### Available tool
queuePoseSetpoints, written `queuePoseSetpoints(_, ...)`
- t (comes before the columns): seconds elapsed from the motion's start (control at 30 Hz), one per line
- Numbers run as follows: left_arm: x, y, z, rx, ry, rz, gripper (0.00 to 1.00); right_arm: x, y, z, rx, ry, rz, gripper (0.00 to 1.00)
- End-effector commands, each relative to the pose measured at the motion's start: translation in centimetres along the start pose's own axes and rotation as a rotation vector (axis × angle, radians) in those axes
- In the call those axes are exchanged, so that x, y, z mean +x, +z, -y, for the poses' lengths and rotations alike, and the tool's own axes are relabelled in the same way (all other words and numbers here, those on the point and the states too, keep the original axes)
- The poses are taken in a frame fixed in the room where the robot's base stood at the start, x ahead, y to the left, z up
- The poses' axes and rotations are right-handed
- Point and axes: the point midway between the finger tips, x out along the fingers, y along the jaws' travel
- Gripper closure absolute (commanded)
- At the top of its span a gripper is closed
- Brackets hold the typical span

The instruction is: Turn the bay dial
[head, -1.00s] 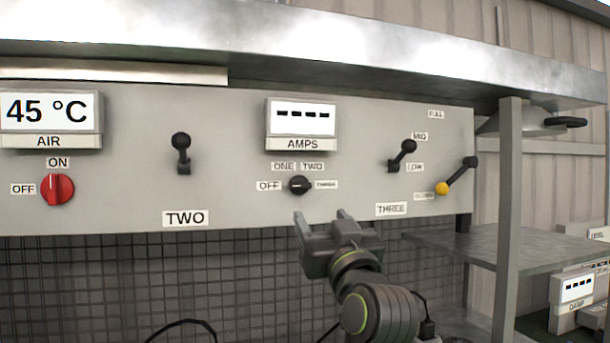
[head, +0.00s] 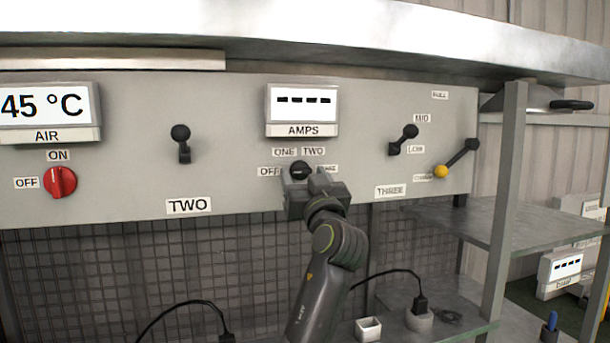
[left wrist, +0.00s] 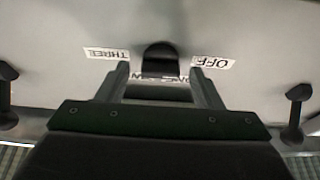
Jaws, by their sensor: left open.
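The bay dial (head: 300,168) is a small black knob on the grey panel, under the AMPS display (head: 302,109). Labels OFF, ONE, TWO and THREE surround it, and the THREE label is partly covered in the head view. My left gripper (head: 304,180) is at the dial, its open fingers covering the knob's lower part. In the left wrist view the picture is upside down, and the dial (left wrist: 160,57) shows between and just beyond the two fingertips (left wrist: 160,74). I cannot tell whether the fingers touch it or where its pointer stands. My right gripper is out of view.
A black lever (head: 182,143) stands left of the dial, and another (head: 404,139) stands right. A yellow-tipped lever (head: 456,158) is farther right. A red knob (head: 60,182) is at far left. A metal shelf (head: 480,222) and post are at right.

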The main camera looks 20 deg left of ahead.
Motion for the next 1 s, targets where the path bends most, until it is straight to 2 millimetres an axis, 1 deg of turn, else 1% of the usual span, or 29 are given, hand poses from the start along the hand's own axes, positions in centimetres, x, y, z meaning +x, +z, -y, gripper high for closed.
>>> queuePoseSetpoints(0.07, -0.01, 0.00, 0.00, 0.000, 0.000, 0.000, 0.40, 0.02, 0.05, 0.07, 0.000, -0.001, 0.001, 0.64)
queuePoseSetpoints(0.17, -0.02, 0.00, 0.00, 0.000, 0.000, 0.000, 0.52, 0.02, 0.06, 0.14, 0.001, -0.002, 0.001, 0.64)
queuePoseSetpoints(0.4, -0.03, 0.00, -0.01, 0.000, 0.000, 0.000, 0.83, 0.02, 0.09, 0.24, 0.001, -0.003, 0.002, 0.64)
queuePoseSetpoints(0.43, -0.03, 0.00, -0.01, 0.000, 0.000, 0.000, 0.85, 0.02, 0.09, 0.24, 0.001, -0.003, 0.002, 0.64)
queuePoseSetpoints(0.73, -0.01, 0.01, 0.04, 0.038, 0.017, 0.001, 0.85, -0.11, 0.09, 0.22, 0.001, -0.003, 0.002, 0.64)
queuePoseSetpoints(1.0, 0.02, -0.12, 0.23, 0.192, 0.080, 0.000, 0.85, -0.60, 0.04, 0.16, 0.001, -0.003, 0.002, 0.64)
